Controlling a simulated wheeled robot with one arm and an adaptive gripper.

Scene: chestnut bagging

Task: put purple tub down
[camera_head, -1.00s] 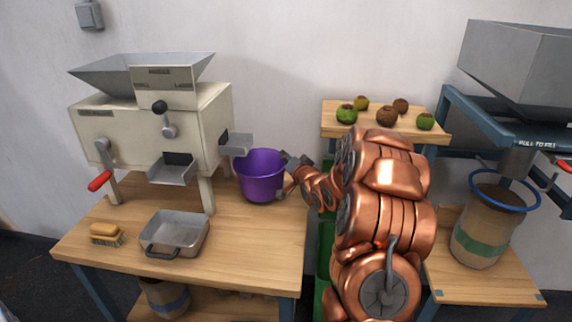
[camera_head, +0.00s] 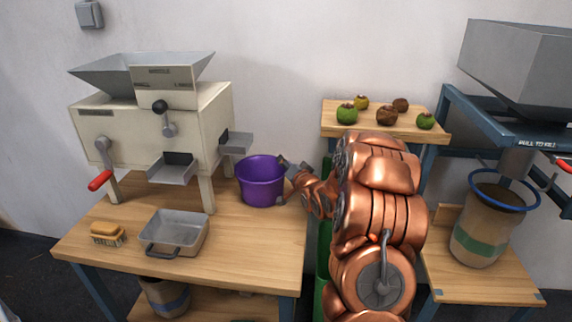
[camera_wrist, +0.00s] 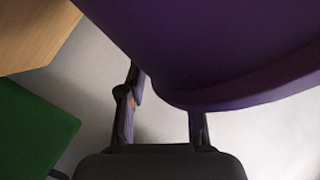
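The purple tub (camera_head: 262,184) is upright at the back right of the left wooden table (camera_head: 235,245), right of the cream machine. In the wrist view the tub (camera_wrist: 225,45) fills the top, close against my gripper (camera_wrist: 163,110). The exact contact of the fingers on the tub is partly hidden.
The cream machine (camera_head: 150,125) with its chute (camera_head: 236,143) stands just left of the tub. A metal tray (camera_head: 175,232) and a brush (camera_head: 107,232) lie at the front left. The tabletop before the tub is clear.

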